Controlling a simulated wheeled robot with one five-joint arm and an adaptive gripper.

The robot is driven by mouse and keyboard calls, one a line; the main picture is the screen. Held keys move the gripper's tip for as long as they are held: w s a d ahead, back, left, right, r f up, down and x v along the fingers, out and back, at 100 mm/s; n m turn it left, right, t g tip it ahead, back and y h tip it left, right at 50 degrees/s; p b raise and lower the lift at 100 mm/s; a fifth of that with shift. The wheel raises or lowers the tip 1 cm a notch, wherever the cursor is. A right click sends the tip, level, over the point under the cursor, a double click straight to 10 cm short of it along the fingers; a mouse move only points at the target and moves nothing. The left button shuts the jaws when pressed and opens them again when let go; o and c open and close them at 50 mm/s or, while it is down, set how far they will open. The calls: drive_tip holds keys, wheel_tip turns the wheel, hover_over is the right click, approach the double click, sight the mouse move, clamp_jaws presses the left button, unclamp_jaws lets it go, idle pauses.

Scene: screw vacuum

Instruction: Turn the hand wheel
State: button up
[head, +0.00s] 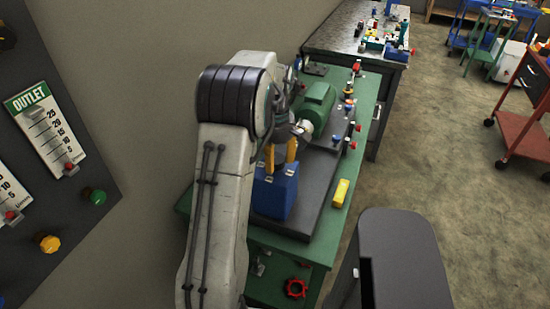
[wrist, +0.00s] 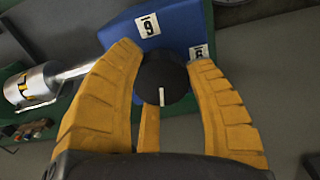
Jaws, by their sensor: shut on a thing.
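A dark round hand wheel (wrist: 163,78) with a white line on its face shows in the wrist view. It is at a blue box (wrist: 183,25) that carries white number labels. My gripper's yellow fingers (wrist: 165,62) are closed around the wheel, one on its left, one on its right and a third below. In the head view my gripper (head: 280,158) reaches down to the blue box (head: 275,196) on the green bench; the wheel is hidden there by my arm and fingers.
A green motor (head: 316,108) stands behind the blue box on the green bench (head: 302,250). A yellow block (head: 341,192) lies right of the box. A red wheel (head: 296,288) shows low at the front. A wall panel (head: 90,160) is at left; open floor (head: 440,150) at right.

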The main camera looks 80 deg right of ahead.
drive_tip(key=m, duration=0.4)
drive_tip(key=shift+s+a+f+m, duration=0.1)
drive_tip(key=shift+a+f+m, duration=0.05)
drive_tip(key=shift+a+m, duration=0.2)
drive_tip(key=m, duration=1.6)
drive_tip(key=shift+w+m, duration=0.25)
drive_tip(key=m, duration=0.3)
drive_tip(key=shift+w+m, duration=0.1)
drive_tip(key=shift+m, duration=0.2)
drive_tip(key=m, duration=0.4)
drive_tip(key=shift+d+p, duration=0.1)
drive_tip(key=shift+p, duration=0.2)
drive_tip(key=shift+w+m, duration=0.1)
drive_tip(key=shift+m, duration=1.6)
drive_tip(key=shift+d+m, duration=0.1)
drive_tip(key=shift+m, duration=0.2)
